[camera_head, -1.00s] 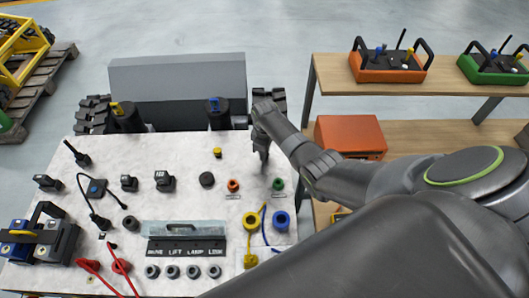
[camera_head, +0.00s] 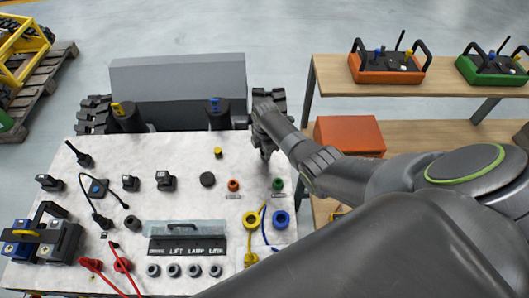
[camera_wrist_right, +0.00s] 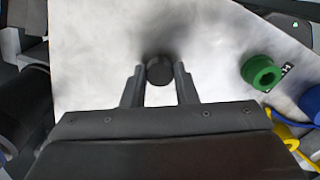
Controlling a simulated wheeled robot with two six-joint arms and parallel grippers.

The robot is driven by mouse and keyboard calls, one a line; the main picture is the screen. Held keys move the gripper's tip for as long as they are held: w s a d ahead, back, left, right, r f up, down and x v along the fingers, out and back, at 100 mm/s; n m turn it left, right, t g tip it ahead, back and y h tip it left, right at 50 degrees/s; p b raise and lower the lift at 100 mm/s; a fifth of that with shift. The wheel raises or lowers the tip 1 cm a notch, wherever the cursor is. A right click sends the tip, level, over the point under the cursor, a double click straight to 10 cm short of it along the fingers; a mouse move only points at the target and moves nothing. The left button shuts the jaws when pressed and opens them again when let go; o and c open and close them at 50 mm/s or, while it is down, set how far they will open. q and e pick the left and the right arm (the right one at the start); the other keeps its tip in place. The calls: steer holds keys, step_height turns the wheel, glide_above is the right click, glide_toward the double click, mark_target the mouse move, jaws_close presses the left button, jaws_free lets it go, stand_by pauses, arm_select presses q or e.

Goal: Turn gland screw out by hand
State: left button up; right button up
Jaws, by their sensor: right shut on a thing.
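My right gripper (camera_head: 265,156) reaches down over the back right part of the white work surface (camera_head: 190,150). In the right wrist view its fingers (camera_wrist_right: 159,78) are shut on a short dark cylinder (camera_wrist_right: 159,70), which I take to be the gland screw. The piece stands between the fingertips, with its dark end face towards the camera. Its lower end and any thread are hidden. In the head view the gripper and arm cover it. My left gripper is not in view.
A green ring (camera_head: 278,184) stands close to the right gripper and also shows in the wrist view (camera_wrist_right: 261,72). An orange ring (camera_head: 233,185), a black disc (camera_head: 207,179) and a yellow piece (camera_head: 218,152) stand left of it. A grey box-shaped body (camera_head: 178,88) lies behind.

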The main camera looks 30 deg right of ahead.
steer(key=shift+s, duration=0.1)
steer(key=o, duration=0.8)
